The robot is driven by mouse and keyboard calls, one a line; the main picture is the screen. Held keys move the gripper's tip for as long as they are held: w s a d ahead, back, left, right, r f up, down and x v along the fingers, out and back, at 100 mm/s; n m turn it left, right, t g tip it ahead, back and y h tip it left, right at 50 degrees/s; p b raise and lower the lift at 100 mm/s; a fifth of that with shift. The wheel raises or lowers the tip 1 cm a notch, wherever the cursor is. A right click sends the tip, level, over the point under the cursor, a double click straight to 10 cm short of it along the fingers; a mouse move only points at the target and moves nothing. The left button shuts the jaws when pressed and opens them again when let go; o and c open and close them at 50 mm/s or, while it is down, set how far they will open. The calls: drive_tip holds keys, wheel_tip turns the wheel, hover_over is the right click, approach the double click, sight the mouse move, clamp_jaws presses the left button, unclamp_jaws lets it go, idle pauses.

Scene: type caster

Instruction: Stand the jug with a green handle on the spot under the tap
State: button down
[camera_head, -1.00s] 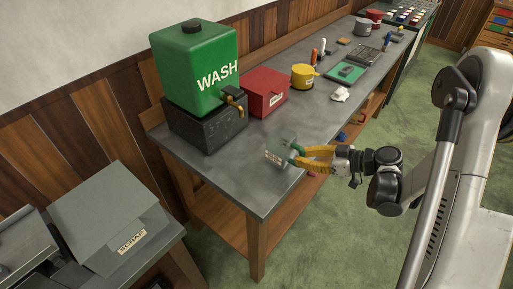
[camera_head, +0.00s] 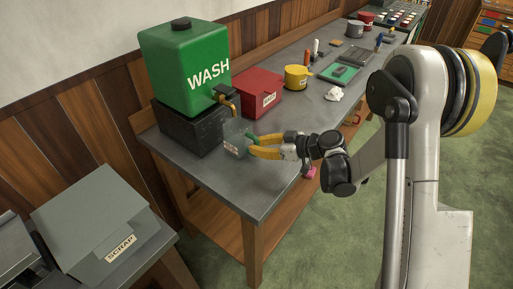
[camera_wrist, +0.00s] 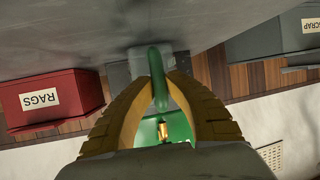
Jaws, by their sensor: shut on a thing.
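The jug (camera_head: 235,147) is clear grey with a green handle (camera_head: 251,138). My gripper (camera_head: 254,147) has its yellow fingers shut on the handle. The jug looks upright, close in front of the tap (camera_head: 229,99) and below its level; I cannot tell if it touches the bench. The tap sits on the green WASH tank (camera_head: 185,75), which stands on a black block (camera_head: 188,130). In the wrist view the handle (camera_wrist: 158,80) lies between the fingers and the tap (camera_wrist: 164,131) shows beyond. The spot under the tap is not distinguishable.
The red RAGS box (camera_head: 258,93) stands right of the tap, with a yellow pot (camera_head: 297,76) beyond it. A crumpled white rag (camera_head: 333,94) and tools lie farther along the bench (camera_head: 240,195). The front left bench area is clear. A SCRAP bin (camera_head: 95,225) stands at left.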

drive_tip(key=c, duration=1.9)
unclamp_jaws()
drive_tip(key=shift+f, duration=0.1)
drive_tip(key=o, duration=0.4)
drive_tip(key=shift+o, duration=0.2)
